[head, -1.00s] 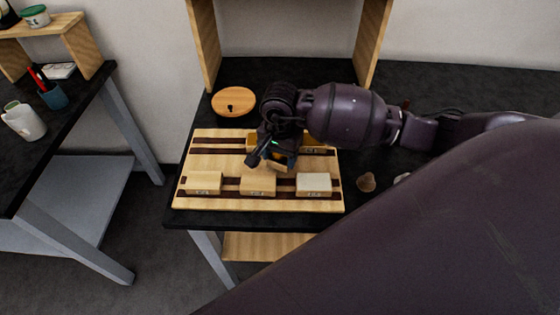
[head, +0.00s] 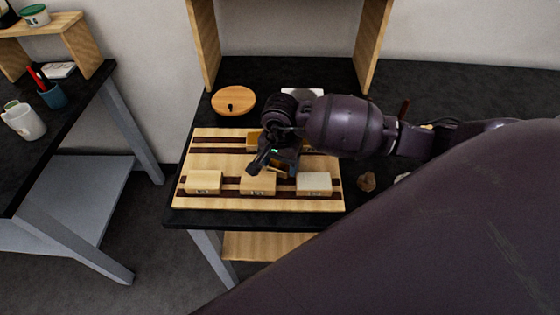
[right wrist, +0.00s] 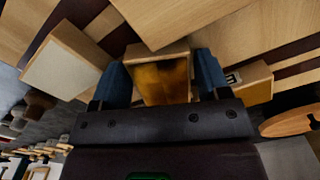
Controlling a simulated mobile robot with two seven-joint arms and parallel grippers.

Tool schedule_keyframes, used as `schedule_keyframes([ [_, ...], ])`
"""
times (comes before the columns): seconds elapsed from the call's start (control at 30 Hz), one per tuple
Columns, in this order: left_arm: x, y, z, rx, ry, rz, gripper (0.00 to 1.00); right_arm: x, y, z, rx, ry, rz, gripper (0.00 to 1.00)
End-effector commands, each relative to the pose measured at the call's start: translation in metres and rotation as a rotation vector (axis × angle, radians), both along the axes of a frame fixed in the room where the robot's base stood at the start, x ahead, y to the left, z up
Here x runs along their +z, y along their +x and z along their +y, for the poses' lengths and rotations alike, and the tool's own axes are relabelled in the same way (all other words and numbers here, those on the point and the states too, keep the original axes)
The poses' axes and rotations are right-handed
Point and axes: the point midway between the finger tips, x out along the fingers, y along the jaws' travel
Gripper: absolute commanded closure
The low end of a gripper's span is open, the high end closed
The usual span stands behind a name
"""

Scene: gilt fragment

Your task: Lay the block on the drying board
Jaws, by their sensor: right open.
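A striped wooden board (head: 215,160) lies on the dark table and bears several blocks. In its front row are a left block (head: 204,182), a middle block (head: 257,184) and a pale-topped right block (head: 314,183). Another block (head: 254,141) sits in the back row, partly hidden by my right arm. My right gripper (head: 270,172) is low over the board, just behind the middle front block. In the right wrist view its blue fingers are open on either side of a block with an amber, gilded face (right wrist: 162,82). I cannot tell whether they touch it. My left gripper is out of view.
A round wooden lid (head: 233,101) lies behind the board at left. A brown lump (head: 366,181) lies right of the board. A wooden shelf frame (head: 203,45) stands at the back. A side table at left holds a white mug (head: 22,122) and a blue cup (head: 54,97).

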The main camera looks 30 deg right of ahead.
Motion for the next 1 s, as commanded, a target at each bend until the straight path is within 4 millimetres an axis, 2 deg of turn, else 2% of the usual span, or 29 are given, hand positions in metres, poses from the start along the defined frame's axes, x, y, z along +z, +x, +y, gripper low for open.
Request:
schedule_keyframes([
  [0.17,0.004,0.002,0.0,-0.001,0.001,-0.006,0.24,0.014,0.001,0.0,0.001,-0.001,-0.004,0.31],
  [0.5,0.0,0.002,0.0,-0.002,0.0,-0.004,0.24,0.078,0.001,-0.001,0.001,-0.003,-0.004,0.31],
  [0.7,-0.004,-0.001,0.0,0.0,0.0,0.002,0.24,0.107,0.001,0.0,0.0,-0.001,-0.002,0.31],
  [1.0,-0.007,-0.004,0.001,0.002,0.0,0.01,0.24,0.123,0.0,0.0,-0.001,-0.001,-0.001,0.31],
])
